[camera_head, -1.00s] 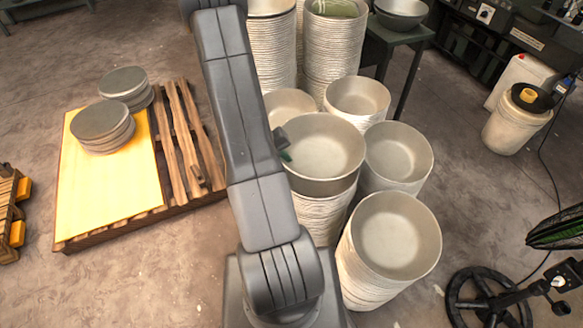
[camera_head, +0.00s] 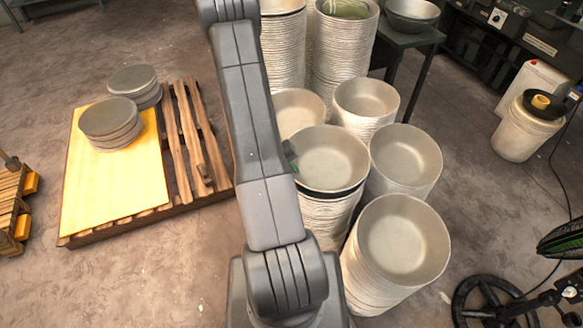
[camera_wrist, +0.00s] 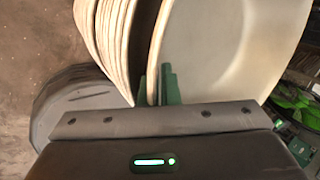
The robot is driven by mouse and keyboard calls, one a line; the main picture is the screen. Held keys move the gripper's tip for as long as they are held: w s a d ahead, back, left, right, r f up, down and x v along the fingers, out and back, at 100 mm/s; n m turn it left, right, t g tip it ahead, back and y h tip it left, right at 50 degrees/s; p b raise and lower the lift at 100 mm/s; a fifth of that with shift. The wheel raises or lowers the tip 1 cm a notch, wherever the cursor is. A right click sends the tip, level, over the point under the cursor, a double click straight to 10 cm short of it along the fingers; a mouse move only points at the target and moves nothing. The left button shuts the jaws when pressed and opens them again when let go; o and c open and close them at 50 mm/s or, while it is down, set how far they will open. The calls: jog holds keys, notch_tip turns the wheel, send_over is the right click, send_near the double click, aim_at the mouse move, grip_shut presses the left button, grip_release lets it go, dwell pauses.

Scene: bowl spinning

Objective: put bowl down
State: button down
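A pale, wide bowl (camera_head: 335,158) is at the top of the middle stack of bowls (camera_head: 325,218) in the head view. A dark gap shows between it and the stack below. My gripper (camera_head: 291,156) is at the bowl's left rim, mostly hidden behind my arm. In the wrist view, the green fingers of my gripper (camera_wrist: 157,90) are close together on either side of the rim of the bowl (camera_wrist: 225,50). The edges of the stacked bowls (camera_wrist: 112,40) show just left of it, with a narrow dark gap between. The fingertips are partly hidden.
Other bowl stacks stand close around: front right (camera_head: 400,245), right (camera_head: 405,160), behind (camera_head: 365,100) and tall ones at the back (camera_head: 343,55). A pallet with a yellow board (camera_head: 95,195) and grey discs (camera_head: 110,120) lies left. Floor between is clear.

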jog(key=shift+f, duration=0.25)
jog(key=c, duration=2.1)
grip_release()
jog(key=o, duration=0.4)
jog(key=shift+r+p, duration=0.35)
jog(key=shift+r, duration=0.15)
jog(key=p+v, duration=0.2)
jog(key=v, duration=1)
jog(key=shift+r+p, duration=0.15)
jog(key=shift+p, duration=0.25)
jog(key=shift+b+x, duration=0.9)
jog(key=shift+x, duration=3.15)
